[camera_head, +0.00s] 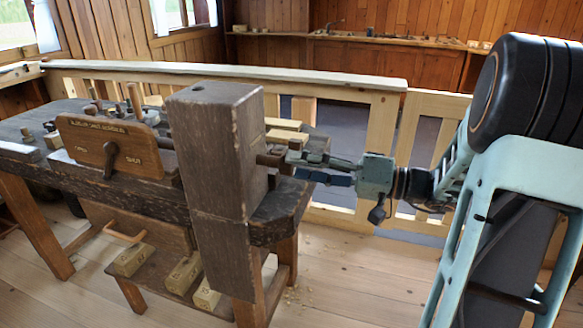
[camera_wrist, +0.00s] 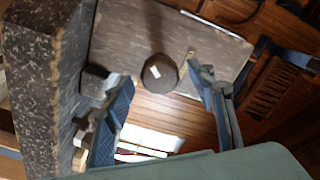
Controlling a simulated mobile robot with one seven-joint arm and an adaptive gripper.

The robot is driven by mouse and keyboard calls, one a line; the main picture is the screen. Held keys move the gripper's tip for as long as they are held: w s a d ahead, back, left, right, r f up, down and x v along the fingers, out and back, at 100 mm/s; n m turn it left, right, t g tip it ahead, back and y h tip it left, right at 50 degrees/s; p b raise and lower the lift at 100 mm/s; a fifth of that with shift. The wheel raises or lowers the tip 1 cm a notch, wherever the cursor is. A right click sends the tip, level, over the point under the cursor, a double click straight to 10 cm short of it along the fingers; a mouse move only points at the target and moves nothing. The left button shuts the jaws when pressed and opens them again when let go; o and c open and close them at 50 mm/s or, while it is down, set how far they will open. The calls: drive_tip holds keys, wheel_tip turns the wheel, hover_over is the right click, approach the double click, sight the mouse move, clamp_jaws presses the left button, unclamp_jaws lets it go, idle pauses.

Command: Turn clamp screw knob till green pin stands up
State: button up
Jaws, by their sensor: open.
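A dark round knob (camera_wrist: 160,73) with a small white mark shows in the wrist view against a brown board (camera_wrist: 195,35). It lies ahead of my gripper (camera_wrist: 165,98), between the lines of its two fingers. The fingers are apart with nothing between them. In the head view my gripper (camera_head: 293,167) is at the right side of a thick dark wooden post (camera_head: 213,150). A short brown rod (camera_head: 272,160) stands out from that side near the fingertips; I cannot tell if they touch. I cannot make out a green pin.
The dark workbench (camera_head: 35,135) carries a brown lettered board (camera_head: 110,145) with a lever, and several pegs. A pale wooden railing (camera_head: 380,130) stands behind.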

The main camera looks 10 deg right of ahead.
drive_tip(key=shift+x, duration=1.3)
drive_tip(key=c, duration=1.2)
